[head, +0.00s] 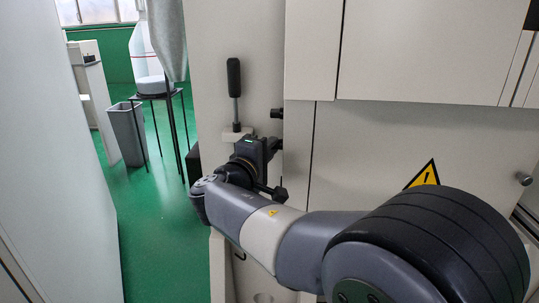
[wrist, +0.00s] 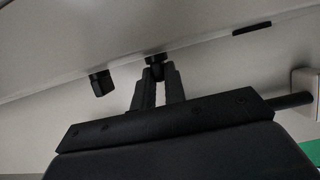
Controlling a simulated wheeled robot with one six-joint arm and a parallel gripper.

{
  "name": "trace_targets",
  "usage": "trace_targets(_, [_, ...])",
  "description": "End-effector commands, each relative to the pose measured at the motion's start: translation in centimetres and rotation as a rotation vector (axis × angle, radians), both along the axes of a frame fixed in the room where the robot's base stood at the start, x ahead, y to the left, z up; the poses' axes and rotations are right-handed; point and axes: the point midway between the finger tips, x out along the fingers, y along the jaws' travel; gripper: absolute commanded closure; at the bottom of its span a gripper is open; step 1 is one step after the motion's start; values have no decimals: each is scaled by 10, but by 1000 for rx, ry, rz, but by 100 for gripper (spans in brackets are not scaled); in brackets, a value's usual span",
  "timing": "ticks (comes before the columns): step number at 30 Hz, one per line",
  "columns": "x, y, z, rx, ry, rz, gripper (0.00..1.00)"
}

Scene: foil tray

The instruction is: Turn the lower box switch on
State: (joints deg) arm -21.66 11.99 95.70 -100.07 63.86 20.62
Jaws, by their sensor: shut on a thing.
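Black switch knobs stick out from the edge of the pale cabinet panel. The upper knob (head: 277,113) stands free above my gripper (head: 271,145) in the head view. My gripper reaches the knob below it, the lower box switch, which is largely hidden there by the gripper. In the wrist view my gripper (wrist: 157,76) has its fingertips on both sides of a dark round knob, the lower box switch (wrist: 155,59), and is shut on it. Another black knob (wrist: 97,82) stands to the left, apart from the fingers. The switch's exact angle is hard to tell.
A lever with a black handle (head: 234,78) stands upright just left of my gripper. The cabinet (head: 400,50) juts out above right, with a yellow warning sign (head: 425,174) below. A grey bin (head: 128,133) and a dark stand (head: 172,115) are further back on green floor.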

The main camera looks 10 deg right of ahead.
Motion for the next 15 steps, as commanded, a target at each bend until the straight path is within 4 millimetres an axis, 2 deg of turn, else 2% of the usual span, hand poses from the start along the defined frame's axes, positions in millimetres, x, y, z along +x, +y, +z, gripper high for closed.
trace_targets(5, [0,0,0,1,2,0,100])
trace_targets(6, [0,0,0,1,2,0,85])
trace_targets(13, [0,0,0,1,2,0,66])
trace_targets(15, [0,0,0,1,2,0,66])
